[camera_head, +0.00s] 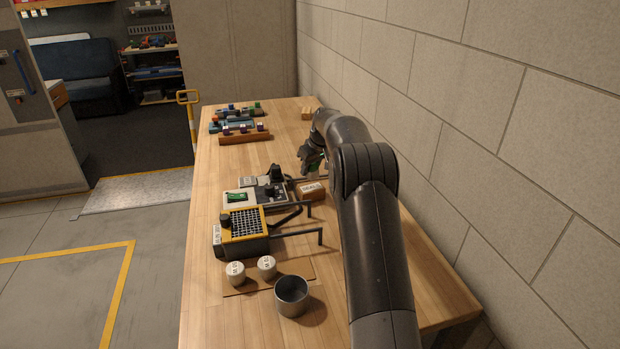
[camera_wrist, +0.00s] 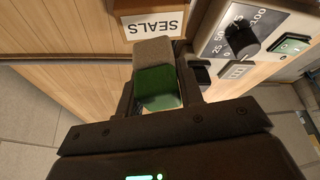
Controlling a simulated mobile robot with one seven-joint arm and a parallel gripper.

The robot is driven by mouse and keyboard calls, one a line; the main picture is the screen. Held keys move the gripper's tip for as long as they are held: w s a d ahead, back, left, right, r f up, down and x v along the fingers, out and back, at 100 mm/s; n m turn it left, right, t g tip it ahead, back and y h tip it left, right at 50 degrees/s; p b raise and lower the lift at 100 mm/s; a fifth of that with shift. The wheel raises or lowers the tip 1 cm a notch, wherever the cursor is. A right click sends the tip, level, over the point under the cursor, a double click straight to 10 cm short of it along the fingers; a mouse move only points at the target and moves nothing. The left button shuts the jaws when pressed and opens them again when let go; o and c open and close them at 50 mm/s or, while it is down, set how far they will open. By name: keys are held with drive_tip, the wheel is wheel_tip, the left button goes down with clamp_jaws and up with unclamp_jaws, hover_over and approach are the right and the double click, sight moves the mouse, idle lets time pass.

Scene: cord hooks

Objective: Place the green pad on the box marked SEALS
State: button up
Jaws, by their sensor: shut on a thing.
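The green pad (camera_wrist: 157,88) is a small block with a green side and a grey-brown face. My gripper (camera_wrist: 157,80) is shut on it, with one finger on each side. In the head view my gripper (camera_head: 314,166) is just beyond the SEALS box, and only a sliver of green shows there. The box marked SEALS (camera_head: 311,191) is a small brown box with a white label, on the table near the wall side. Its label (camera_wrist: 157,25) is at the top of the wrist view, close to the pad. I cannot tell whether the pad touches the box.
A control unit with a dial and green switch (camera_head: 256,194) stands left of the box. A yellow-and-black gridded device (camera_head: 243,231), two white-topped pots and a metal cup (camera_head: 292,296) are nearer. Small coloured parts lie at the far end. The wall runs along the right.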

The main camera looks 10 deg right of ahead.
sight(310, 177)
drive_tip(key=shift+w+f, duration=0.1)
drive_tip(key=shift+f, duration=1.95)
drive_tip(key=o, duration=1)
drive_tip(key=shift+f, duration=0.15)
